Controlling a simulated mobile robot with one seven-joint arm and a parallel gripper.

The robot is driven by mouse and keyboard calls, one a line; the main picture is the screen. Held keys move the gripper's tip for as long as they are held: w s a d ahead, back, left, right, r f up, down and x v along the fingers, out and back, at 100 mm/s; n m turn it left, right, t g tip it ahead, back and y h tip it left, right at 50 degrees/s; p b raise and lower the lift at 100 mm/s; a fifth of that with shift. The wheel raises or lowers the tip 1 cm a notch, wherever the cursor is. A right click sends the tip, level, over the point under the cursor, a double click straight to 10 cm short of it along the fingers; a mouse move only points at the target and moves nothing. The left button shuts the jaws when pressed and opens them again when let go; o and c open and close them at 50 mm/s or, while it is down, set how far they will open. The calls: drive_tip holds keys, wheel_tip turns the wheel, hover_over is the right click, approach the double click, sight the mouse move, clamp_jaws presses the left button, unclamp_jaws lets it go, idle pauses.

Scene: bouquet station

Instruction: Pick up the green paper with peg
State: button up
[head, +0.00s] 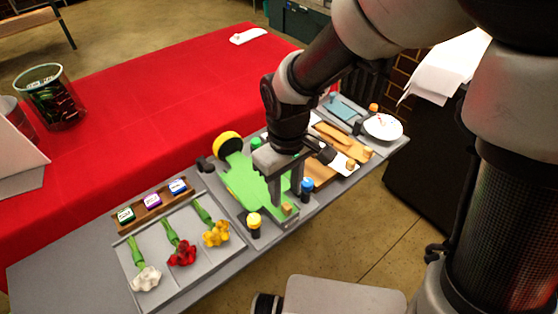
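The green paper (243,182) lies flat on the grey station table, with a small wooden peg (287,208) at its near right end. My gripper (286,198) points down over the right part of the paper. Its two fingers are apart with a gap between them, and their tips are close to the peg. I cannot tell whether the tips are level with the peg or above it. My gripper hides part of the paper's right side.
Yellow (254,224), blue (307,188) and green (256,143) capped items stand around the paper. A flower tray (150,245) is at left, brown sheets (340,138) and a white plate (383,127) at right. A red-covered table (150,100) stands behind.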

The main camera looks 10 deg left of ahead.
sight(285, 204)
wheel_tip(285, 204, down, 5)
drive_tip(key=shift+f+b, duration=0.1)
drive_tip(key=shift+b, duration=0.2)
clamp_jaws()
